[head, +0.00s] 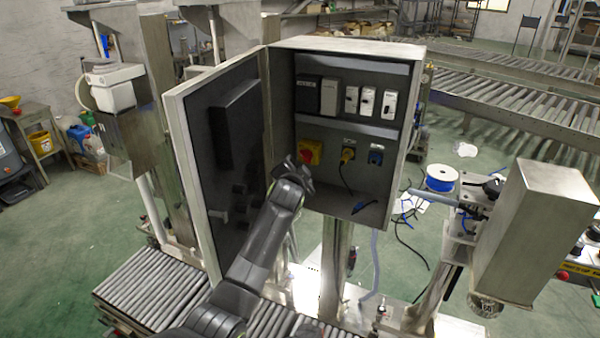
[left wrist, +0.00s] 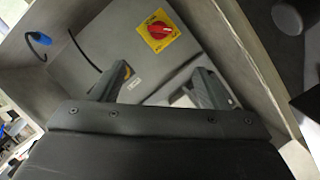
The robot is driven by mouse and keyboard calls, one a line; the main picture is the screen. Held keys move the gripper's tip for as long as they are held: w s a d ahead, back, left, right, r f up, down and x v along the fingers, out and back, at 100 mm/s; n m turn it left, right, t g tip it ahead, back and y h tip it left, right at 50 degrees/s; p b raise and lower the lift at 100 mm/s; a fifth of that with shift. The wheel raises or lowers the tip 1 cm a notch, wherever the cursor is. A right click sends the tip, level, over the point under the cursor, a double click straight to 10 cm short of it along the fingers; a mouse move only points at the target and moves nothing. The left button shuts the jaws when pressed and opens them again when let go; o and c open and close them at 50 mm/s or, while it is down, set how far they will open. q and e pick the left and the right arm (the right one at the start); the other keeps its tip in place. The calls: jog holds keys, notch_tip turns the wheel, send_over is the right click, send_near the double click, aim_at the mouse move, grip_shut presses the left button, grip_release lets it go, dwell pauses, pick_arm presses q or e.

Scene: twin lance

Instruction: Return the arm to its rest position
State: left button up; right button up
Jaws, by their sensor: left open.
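My left arm reaches up from the bottom of the head view, and its gripper (head: 300,172) is at the front of the open grey cabinet (head: 345,42). In the left wrist view the two fingers of the left gripper (left wrist: 160,88) stand apart with nothing clearly held between them. The red rotary switch on a yellow plate (head: 309,152) is just behind the gripper; it also shows in the left wrist view (left wrist: 158,30). My right gripper is in neither view.
The cabinet door (head: 190,160) stands open at left. A blue connector (head: 358,208) lies on the cabinet floor. A roller conveyor (head: 150,290) runs below; a steel box (head: 535,230) stands right.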

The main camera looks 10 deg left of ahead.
pick_arm(q)
jog(key=s+a+f+n+g+b, duration=0.1)
jog(key=s+a+f, duration=0.15)
jog(key=f, duration=0.75)
jog(key=s+a+f+g+b, duration=0.15)
jog(key=s+f, duration=0.25)
jog(key=f, duration=0.5)
jog(key=s+a+f+n+g+b, duration=0.1)
jog(key=s+f+b, duration=0.15)
jog(key=f, duration=0.75)
jog(key=s+a+f+n+g+b, duration=0.1)
jog(key=s+a+f+g, duration=0.1)
jog(key=s+f, duration=0.7)
jog(key=s+a+f+n+g+b, duration=0.1)
jog(key=s+f+g+b, duration=0.1)
jog(key=s+f, duration=0.75)
jog(key=s+a+f+n+g+b, duration=0.2)
jog(key=s+a+f+g+b, duration=0.1)
jog(key=s+f, duration=1.45)
jog(key=s+a+f+n+g+b, duration=0.1)
jog(key=s+f, duration=0.3)
jog(key=s, duration=0.9)
jog(key=s+a+f+n+g+b, duration=0.1)
jog(key=s+f, duration=0.4)
jog(key=s, duration=0.8)
jog(key=shift+f+n+g+b, duration=0.2)
jog(key=shift+n+g+b, duration=0.35)
jog(key=shift+b, duration=0.15)
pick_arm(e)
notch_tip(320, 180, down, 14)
